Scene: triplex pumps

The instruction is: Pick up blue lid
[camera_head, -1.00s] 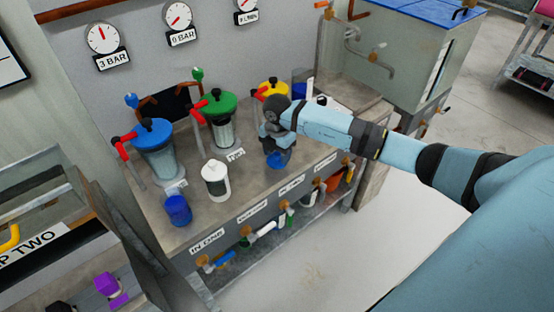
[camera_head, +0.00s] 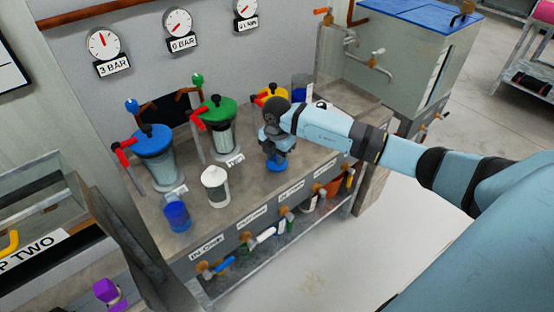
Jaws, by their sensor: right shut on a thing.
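The blue lid (camera_head: 277,166) is under my right gripper (camera_head: 278,156), toward the right part of the grey bench top. My right gripper points down and is shut on the lid. The fingers are small and partly hidden by the wrist, and I cannot tell whether the lid touches the bench. My right arm reaches in from the right side. My left gripper is not in view.
On the bench (camera_head: 250,190) stand a blue-topped canister (camera_head: 155,160), a green-topped canister (camera_head: 218,125), a partly hidden yellow-topped one (camera_head: 272,92), a white jar (camera_head: 215,188) and a blue cup (camera_head: 177,213). A glass tank (camera_head: 410,60) stands behind right.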

